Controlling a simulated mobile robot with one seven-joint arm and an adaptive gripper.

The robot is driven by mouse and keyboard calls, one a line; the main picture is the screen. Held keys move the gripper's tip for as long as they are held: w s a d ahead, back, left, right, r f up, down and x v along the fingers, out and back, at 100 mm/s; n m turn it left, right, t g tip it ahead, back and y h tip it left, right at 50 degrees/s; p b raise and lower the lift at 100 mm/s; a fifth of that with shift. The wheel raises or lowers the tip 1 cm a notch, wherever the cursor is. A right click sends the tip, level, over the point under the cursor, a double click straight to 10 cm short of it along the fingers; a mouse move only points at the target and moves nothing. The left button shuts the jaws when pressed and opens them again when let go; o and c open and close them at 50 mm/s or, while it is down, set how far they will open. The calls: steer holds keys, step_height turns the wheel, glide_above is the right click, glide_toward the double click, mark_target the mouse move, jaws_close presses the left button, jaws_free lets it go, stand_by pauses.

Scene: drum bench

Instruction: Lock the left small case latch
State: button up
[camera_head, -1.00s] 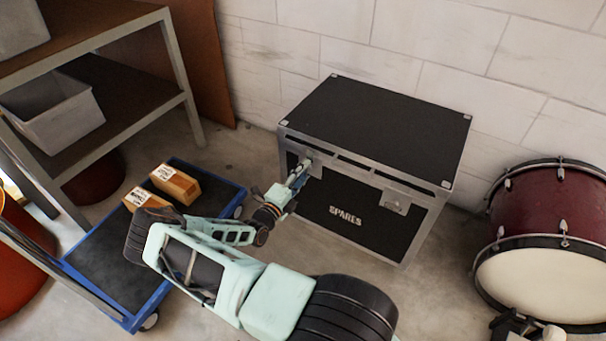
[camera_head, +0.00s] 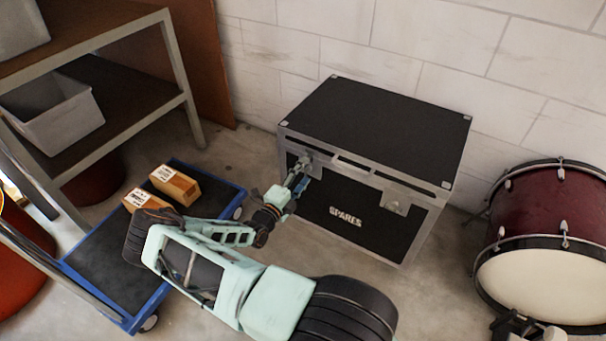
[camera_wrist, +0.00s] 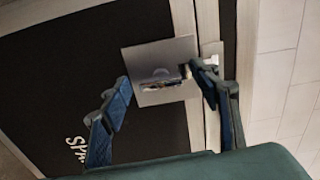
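The black case (camera_head: 345,175) has metal edges and the word SPARES on its front. Its left latch, a metal plate with a small catch, is largely hidden behind my gripper (camera_head: 301,172) in the head view. The latch plate (camera_wrist: 163,58) shows clearly in the wrist view, with a dark slot and a small catch near the lid seam. My gripper (camera_wrist: 158,77) is open there, its blue-padded fingers apart on either side of the plate. The right finger's tip is close to or touching the catch; I cannot tell which. The right latch (camera_head: 397,203) is on the same front.
A blue-edged trolley (camera_head: 110,270) with two cardboard boxes (camera_head: 175,184) stands left of the case. A shelf (camera_head: 110,125) with a grey bin (camera_head: 55,115) is further left. A red bass drum (camera_head: 545,235) stands at the right. A block wall is behind the case.

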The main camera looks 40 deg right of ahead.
steer(key=v, duration=1.2)
stand_by(0.3)
